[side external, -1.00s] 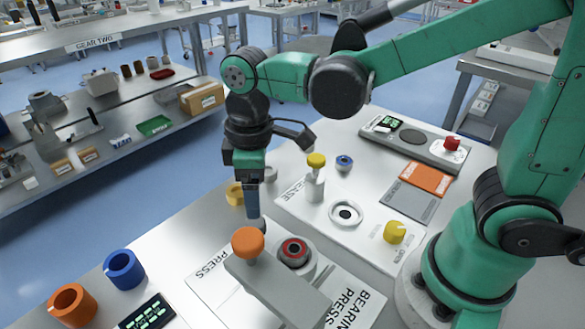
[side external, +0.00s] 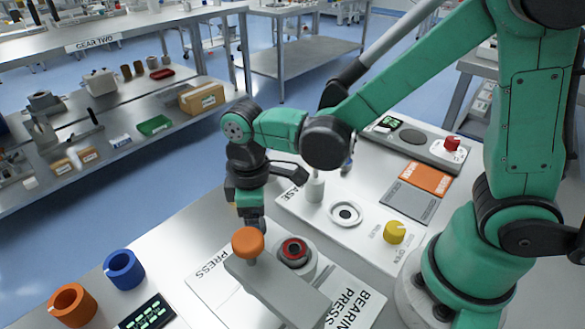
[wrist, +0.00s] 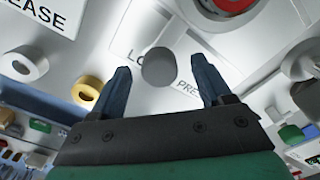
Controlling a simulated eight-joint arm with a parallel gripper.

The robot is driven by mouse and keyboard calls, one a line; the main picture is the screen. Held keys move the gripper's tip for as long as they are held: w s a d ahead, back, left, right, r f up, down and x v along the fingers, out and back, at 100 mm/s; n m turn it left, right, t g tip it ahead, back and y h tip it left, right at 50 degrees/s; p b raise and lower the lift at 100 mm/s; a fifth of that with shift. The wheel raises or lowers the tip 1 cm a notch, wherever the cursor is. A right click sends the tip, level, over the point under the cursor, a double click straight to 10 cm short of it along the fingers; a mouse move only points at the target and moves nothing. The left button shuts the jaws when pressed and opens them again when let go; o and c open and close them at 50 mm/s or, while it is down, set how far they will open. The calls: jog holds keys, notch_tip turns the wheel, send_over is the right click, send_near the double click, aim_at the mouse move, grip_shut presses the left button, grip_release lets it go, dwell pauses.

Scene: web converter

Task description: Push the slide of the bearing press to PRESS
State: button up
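The bearing press (side external: 285,295) is a pale grey block with an orange knob (side external: 248,242) on its top and a red-and-black ring (side external: 294,250) beside it. A PRESS label (side external: 212,263) lies at its left. My gripper (side external: 251,222) is low, just behind the orange knob in the side view, which hides its fingertips. In the wrist view the two dark blue fingers (wrist: 162,64) are apart. A grey round knob (wrist: 159,67) shows between them, near lettering LO and PRESS; whether it is the slide's handle or is touched, I cannot tell. The red ring (wrist: 235,4) is cut off at the top edge.
A blue ring (side external: 124,270), an orange ring (side external: 72,304) and a dark display (side external: 148,312) stand at the front left. A white panel with a round seat (side external: 346,213) and a yellow dial (side external: 395,232) lies at the right. A yellow ring (wrist: 87,92) is near the left finger.

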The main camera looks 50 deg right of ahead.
grip_shut()
jog(key=shift+a, duration=0.1)
dwell(1.2)
